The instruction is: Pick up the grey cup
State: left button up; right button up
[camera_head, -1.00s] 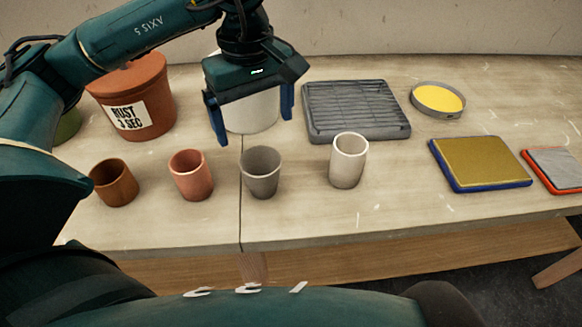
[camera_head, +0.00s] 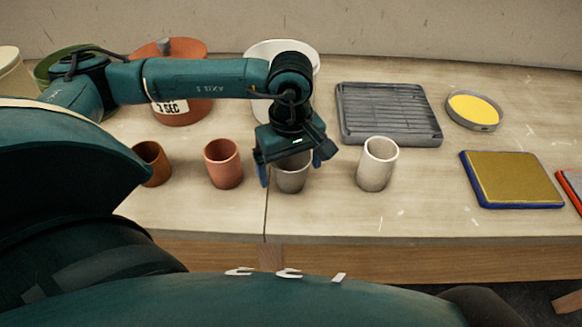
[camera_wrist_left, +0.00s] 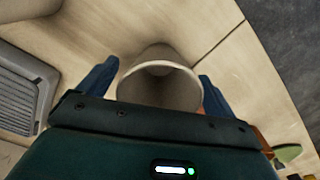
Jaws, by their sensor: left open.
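The grey cup (camera_head: 292,177) stands upright on the table, between a terracotta cup (camera_head: 223,164) and a cream cup (camera_head: 378,164). My left gripper (camera_head: 291,171) is open above it, pointing down, with one blue finger on each side of the cup. The gripper's body hides the cup's rim in the head view. In the left wrist view the cup (camera_wrist_left: 160,88) shows its round mouth between the two fingers of the gripper (camera_wrist_left: 158,78). Whether the fingers touch the cup's wall cannot be told. My right gripper is not in view.
A brown cup (camera_head: 153,163) stands left of the terracotta one. Behind are a lidded terracotta pot (camera_head: 190,58), a white pot (camera_head: 282,50), a grey ribbed tray (camera_head: 388,112) and a yellow-filled dish (camera_head: 472,110). A gold-topped blue pad (camera_head: 512,178) lies right. The table front is clear.

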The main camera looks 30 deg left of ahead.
pick_arm(q)
jog(key=shift+c, duration=0.2)
jog(key=c, duration=1)
jog(key=shift+c, duration=0.2)
jog(key=shift+r, duration=0.1)
